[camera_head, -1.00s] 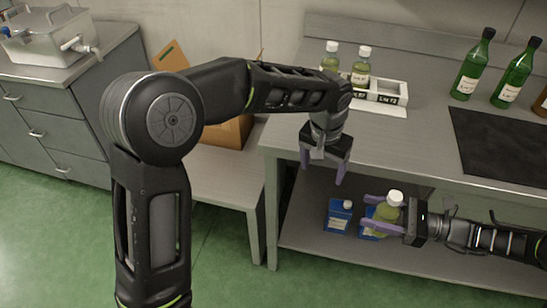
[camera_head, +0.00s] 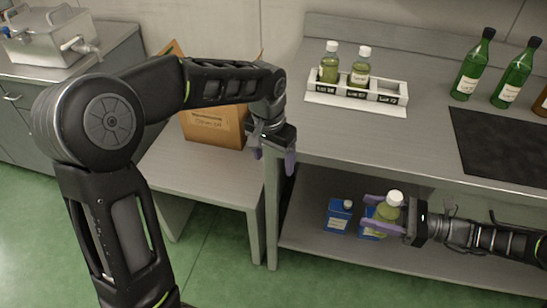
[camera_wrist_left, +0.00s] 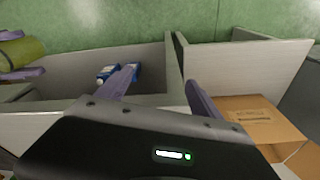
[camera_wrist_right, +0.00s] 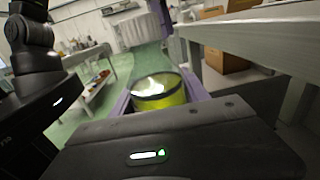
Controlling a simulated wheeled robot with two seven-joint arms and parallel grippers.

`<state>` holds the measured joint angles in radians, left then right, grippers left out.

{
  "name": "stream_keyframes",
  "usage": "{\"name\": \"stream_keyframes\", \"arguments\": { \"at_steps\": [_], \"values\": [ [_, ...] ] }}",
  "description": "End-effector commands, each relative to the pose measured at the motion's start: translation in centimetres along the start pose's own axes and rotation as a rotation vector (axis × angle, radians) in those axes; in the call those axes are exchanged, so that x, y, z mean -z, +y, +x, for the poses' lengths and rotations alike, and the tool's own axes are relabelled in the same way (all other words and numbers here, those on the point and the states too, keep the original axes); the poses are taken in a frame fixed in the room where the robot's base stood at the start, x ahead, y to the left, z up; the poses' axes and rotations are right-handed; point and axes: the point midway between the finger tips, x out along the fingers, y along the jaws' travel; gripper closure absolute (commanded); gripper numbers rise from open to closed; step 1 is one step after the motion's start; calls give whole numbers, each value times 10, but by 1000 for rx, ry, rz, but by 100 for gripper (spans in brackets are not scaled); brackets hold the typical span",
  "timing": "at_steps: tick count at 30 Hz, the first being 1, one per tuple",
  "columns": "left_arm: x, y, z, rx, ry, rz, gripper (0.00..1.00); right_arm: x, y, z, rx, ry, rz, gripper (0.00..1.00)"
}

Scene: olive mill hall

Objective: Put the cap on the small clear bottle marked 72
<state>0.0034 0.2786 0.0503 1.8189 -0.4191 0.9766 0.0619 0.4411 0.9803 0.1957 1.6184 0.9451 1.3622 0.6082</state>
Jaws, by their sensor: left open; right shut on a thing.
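A small clear bottle (camera_head: 386,214) of yellow-green liquid, with a white cap (camera_head: 395,197) on top, is upright in my right gripper (camera_head: 373,214). This gripper is shut around its body, in front of the bench's lower shelf. Part of the bottle shows at the left edge of the left wrist view (camera_wrist_left: 22,52), and its body fills the middle of the right wrist view (camera_wrist_right: 158,94). The number 72 is not readable. My left gripper (camera_head: 275,157) is open and empty, left of the held bottle by the bench's front left corner.
A white rack (camera_head: 320,88) on the bench holds two capped bottles (camera_head: 329,66) (camera_head: 359,72) and has an empty place at right. Blue containers (camera_head: 339,215) stand on the lower shelf. Green bottles (camera_head: 468,68) and a dark mat (camera_head: 500,140) lie right. A cardboard box (camera_head: 215,125) stands left.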

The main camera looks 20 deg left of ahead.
Motion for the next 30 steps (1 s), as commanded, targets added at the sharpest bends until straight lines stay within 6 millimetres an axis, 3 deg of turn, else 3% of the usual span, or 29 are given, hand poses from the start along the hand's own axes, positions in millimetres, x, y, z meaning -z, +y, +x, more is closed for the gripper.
{"name": "stream_keyframes", "arguments": {
  "at_steps": [12, 17, 20, 23, 26, 30],
  "values": [
    [0, 1, 2, -2, -1, 0, 24, -1, 0, 0, 0, -2, -1, 100],
    [-4, 13, 26, -33, -6, 4, 24, -1, 0, 0, 0, -2, -1, 100],
    [-11, 33, 61, -83, -11, 4, 24, -1, 0, 0, 0, -2, -1, 100],
    [-28, 63, 110, -156, -16, -11, 24, -1, 0, 0, 0, -2, -1, 100],
    [-58, 99, 164, -236, -24, -50, 24, -1, 0, 0, 0, -2, -1, 100],
    [-117, 146, 227, -325, -37, -144, 24, -1, 0, 0, 0, -2, -1, 100]
  ]
}}
